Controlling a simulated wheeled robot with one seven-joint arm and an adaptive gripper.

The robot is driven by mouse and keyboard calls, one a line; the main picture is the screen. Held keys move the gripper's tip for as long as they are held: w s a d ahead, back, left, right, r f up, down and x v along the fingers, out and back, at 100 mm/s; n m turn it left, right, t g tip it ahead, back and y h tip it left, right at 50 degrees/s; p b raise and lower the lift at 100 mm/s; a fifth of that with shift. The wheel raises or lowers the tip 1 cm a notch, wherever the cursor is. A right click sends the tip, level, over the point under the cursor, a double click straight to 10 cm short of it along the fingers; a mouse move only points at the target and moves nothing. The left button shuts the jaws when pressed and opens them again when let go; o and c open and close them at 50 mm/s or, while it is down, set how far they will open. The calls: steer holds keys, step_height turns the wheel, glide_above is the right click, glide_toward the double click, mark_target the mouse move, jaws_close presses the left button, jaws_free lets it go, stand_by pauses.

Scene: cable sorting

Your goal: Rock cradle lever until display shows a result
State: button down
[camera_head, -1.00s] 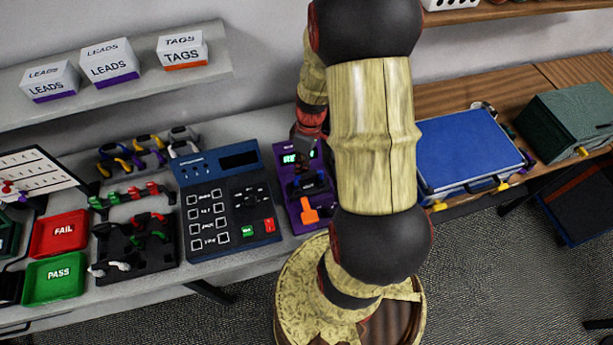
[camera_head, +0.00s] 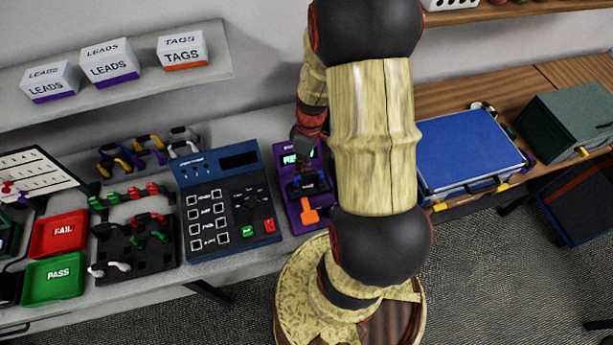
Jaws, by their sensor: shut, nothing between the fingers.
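The purple device (camera_head: 284,166) stands on the bench, partly hidden behind my arm. Its small display (camera_head: 290,159) is lit with green characters, of which only the first, like "RE", shows. An orange lever (camera_head: 310,216) sticks out at the front of the device, below a dark cradle (camera_head: 296,190). My gripper (camera_head: 304,152) is shut and empty, over the upper part of the device, in front of the display. Its fingertips are small and dark, and I cannot tell whether they touch the cradle.
A blue tester (camera_head: 262,222) with keys and a dark screen stands close on the left. Further left are a red FAIL tray (camera_head: 77,222), a green PASS tray (camera_head: 72,290) and racks of coloured leads. A blue case (camera_head: 465,150) lies to the right.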

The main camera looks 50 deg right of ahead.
steer(key=shift+w+d+r+p, duration=0.35)
steer(key=shift+w+d+r, duration=0.05)
steer(key=shift+w+r, duration=0.3)
steer(key=w+d+r+p, duration=0.1)
steer(key=w+d+r, duration=0.1)
steer(key=w+r, duration=0.1)
steer(key=shift+w+p, duration=0.15)
steer(key=shift+p, duration=0.25)
stand_by(0.9)
